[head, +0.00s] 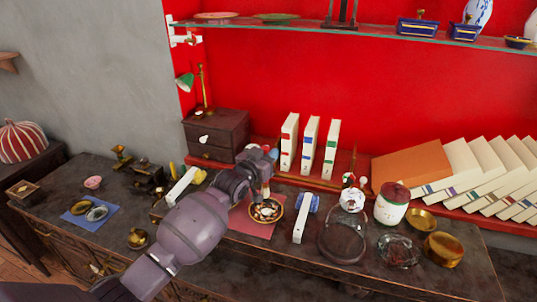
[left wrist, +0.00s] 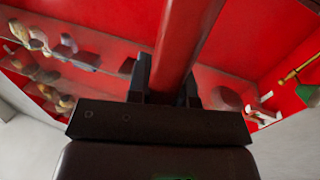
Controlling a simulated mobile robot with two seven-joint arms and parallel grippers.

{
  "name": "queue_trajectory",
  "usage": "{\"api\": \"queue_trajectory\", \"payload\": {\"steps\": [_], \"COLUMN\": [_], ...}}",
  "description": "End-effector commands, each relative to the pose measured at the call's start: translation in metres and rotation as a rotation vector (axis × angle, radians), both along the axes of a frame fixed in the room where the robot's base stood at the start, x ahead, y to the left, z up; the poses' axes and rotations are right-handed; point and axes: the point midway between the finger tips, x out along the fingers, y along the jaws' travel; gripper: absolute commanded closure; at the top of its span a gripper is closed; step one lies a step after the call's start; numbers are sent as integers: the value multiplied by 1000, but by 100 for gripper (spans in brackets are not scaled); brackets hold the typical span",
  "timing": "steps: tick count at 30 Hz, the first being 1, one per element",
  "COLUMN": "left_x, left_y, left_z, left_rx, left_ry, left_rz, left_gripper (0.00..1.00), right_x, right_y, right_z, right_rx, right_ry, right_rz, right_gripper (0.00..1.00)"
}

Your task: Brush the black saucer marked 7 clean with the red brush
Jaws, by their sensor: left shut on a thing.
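A small dark saucer (head: 279,213) with a gold-toned rim lies on a pink-red mat (head: 247,225) in the middle of the table. Pale and brownish bits show in it; no number 7 is readable. My left gripper (head: 265,168) is above the saucer's back side. In the left wrist view it is shut on a thick red handle (left wrist: 182,45), which I take to be the red brush. The brush's tip is hard to make out in the head view, so contact with the saucer cannot be told. My right gripper is not in view.
A blue mat (head: 91,222) with small dishes lies left. A dark drawer box (head: 217,136) stands behind.

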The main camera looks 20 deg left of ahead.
Motion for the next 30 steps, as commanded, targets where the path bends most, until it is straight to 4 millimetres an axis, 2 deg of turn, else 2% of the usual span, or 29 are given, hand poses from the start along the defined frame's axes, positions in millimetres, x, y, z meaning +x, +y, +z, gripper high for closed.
{"api": "queue_trajectory", "payload": {"steps": [11, 24, 30], "left_x": [0, 0, 0], "left_y": [0, 0, 0], "left_z": [-4, -40, -51], "left_rx": [1, 0, 0], "left_ry": [-1, 0, 0], "left_rz": [3, 3, 3], "left_gripper": [100, 100, 100], "right_x": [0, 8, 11], "right_y": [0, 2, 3], "right_z": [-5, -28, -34], "right_rx": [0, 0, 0], "right_ry": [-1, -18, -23], "right_rz": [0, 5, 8], "right_gripper": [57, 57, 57]}}
